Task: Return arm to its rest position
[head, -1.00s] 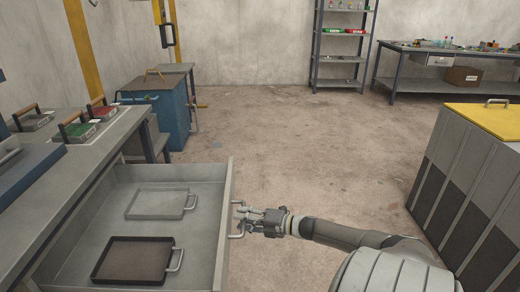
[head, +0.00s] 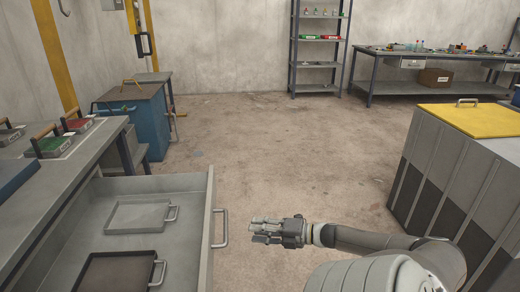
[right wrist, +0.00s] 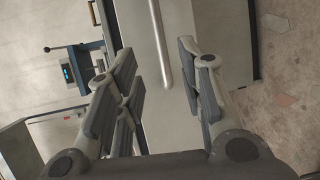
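My right gripper (head: 266,231) is in the head view, to the right of the open drawer's handle (head: 220,228) and clear of it. In the right wrist view its fingers (right wrist: 165,95) are spread apart with nothing between them. The handle's bar shows beyond the fingers in the right wrist view (right wrist: 159,45). The drawer (head: 205,200) stands pulled out, with a light grey tray (head: 137,216) and a dark tray (head: 118,272) in it. My left gripper is not in view.
A grey cabinet with a yellow lid (head: 470,119) stands at the right. A workbench (head: 50,178) runs along the left, with a blue bin (head: 143,120) behind it. A shelf rack (head: 318,50) and a table (head: 420,56) stand at the back. The middle floor is free.

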